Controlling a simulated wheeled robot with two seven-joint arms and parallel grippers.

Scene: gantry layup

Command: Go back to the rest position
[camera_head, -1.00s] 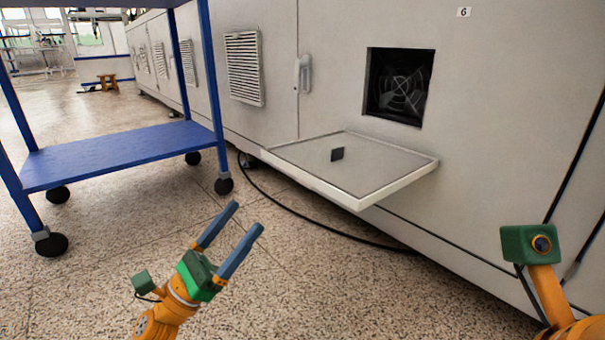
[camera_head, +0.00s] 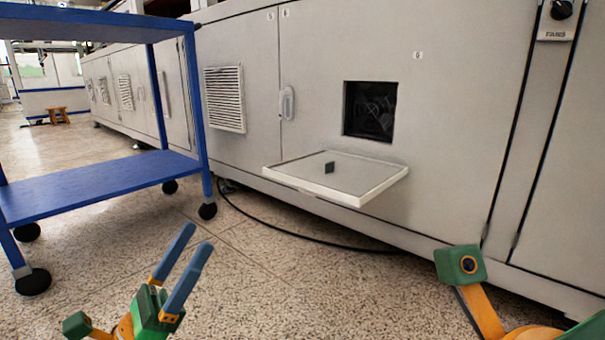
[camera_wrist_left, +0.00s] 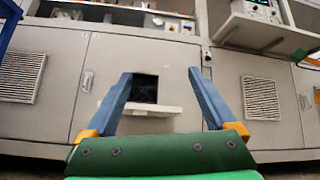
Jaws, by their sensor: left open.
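My left gripper (camera_head: 182,270) is open and empty at the bottom left of the head view, above the speckled floor. Its two blue fingers stand apart and point up and to the right. In the left wrist view the fingers (camera_wrist_left: 160,100) frame the cabinet front with nothing between them. At the bottom right of the head view my right arm shows with a green camera block; its gripper fingers are out of the picture.
A grey cabinet (camera_head: 445,130) has a square fan opening (camera_head: 370,111) and a fold-out shelf (camera_head: 360,175) bearing a small dark piece (camera_head: 329,168). A blue wheeled cart (camera_head: 95,184) stands left. A black cable (camera_head: 285,236) lies on the floor. Floor between is clear.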

